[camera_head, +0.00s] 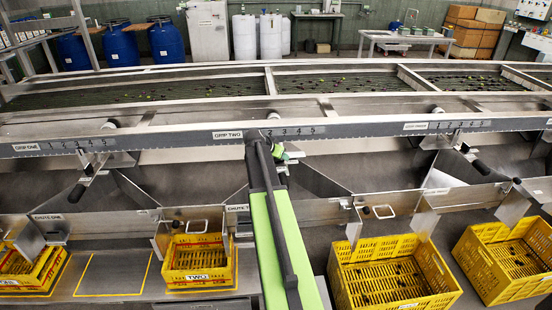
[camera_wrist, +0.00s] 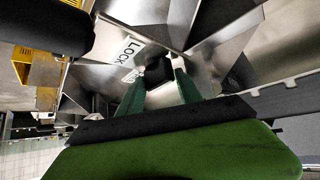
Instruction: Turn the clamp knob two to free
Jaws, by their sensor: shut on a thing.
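The clamp knob two (camera_wrist: 158,70) is a small black knob in the wrist view, seated on a bright metal plate beside a white label reading LOCK (camera_wrist: 130,47). A second label below it is too small to read. My gripper (camera_wrist: 158,84) has its two green fingers on either side of the knob and is shut on it. In the head view my green arm reaches up to the rail by the sign ending in TWO (camera_head: 227,135). My gripper (camera_head: 279,153) is partly visible there, and the arm hides the knob.
A long metal rail with number scales (camera_head: 370,130) crosses the machine. Black handles stand out at the left (camera_head: 77,193) and right (camera_head: 482,167) stations. Yellow crates (camera_head: 390,292) stand under the chutes.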

